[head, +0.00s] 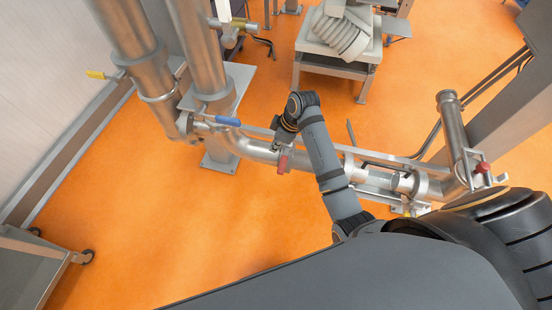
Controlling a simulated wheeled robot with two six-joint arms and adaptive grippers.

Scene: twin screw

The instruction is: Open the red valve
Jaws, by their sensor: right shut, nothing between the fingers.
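A small red valve handle (283,164) sits on the steel pipe near the middle of the head view. My right gripper (280,148) is just above and beside this handle, shut and with nothing in it. It is small in the picture, and I cannot tell whether it touches the handle. A second red handle (482,168) is on the pipe fitting at the right. My left gripper is not in view.
The long steel pipe (258,152) runs across the middle. A blue handle (227,121) and a yellow handle (95,74) are at the left. A grey cart (28,262) stands at the lower left. A metal stand (338,65) is at the back. Orange floor is clear at lower centre-left.

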